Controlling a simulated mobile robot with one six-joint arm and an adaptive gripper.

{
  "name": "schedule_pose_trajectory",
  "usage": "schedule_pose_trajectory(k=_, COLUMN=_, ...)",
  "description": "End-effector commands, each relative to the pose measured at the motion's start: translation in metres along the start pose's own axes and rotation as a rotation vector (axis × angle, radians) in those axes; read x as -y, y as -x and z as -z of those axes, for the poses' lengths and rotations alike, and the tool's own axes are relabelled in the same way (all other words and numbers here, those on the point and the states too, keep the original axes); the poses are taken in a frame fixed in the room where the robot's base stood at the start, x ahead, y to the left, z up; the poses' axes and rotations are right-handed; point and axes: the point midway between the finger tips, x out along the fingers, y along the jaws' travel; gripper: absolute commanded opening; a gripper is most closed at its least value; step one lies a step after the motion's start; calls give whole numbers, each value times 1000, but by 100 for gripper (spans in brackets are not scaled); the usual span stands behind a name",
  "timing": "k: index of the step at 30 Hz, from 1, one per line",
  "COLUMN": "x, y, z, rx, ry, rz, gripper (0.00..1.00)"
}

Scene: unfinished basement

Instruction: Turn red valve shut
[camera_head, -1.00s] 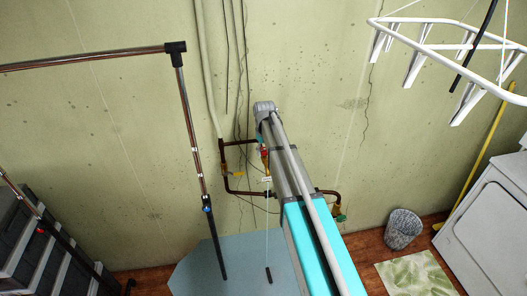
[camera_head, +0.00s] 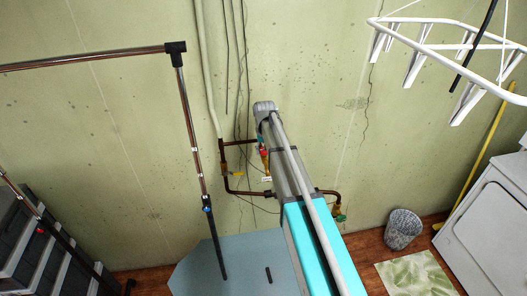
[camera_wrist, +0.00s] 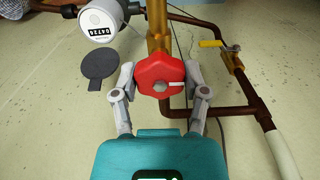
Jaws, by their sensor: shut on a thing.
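The red valve (camera_wrist: 160,74) is a lobed red wheel with a white mark pointing right in the wrist view. It sits on a brass vertical pipe (camera_wrist: 158,30). My gripper (camera_wrist: 164,80) has one finger on each side of the wheel, shut on it. In the head view a small part of the red valve (camera_head: 264,153) shows at the wall beside my arm, which hides much of the piping there.
A white round meter (camera_wrist: 98,23) with an open dark lid is left of the valve. A yellow lever handle (camera_wrist: 211,43) sits on the pipe at right.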

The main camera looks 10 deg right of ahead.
Motion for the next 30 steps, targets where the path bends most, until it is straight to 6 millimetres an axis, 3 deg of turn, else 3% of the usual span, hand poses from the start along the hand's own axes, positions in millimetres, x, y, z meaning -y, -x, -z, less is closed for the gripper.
schedule_pose_trajectory(k=2, x=0, y=0, z=-1, rx=1, ry=-1, rz=0, gripper=10)
schedule_pose_trajectory(k=3, x=0, y=0, z=-1, rx=1, ry=-1, rz=0, gripper=64)
schedule_pose_trajectory(k=8, x=0, y=0, z=0, rx=1, ry=0, rz=0, gripper=93)
schedule_pose_trajectory(k=22, x=0, y=-1, z=-3, rx=0, ry=1, rz=0, gripper=93)
schedule_pose_trajectory(k=26, x=0, y=-8, z=-18, rx=0, ry=2, rz=0, gripper=93)
schedule_pose_trajectory(k=30, x=0, y=-22, z=-51, rx=1, ry=3, rz=0, gripper=93)
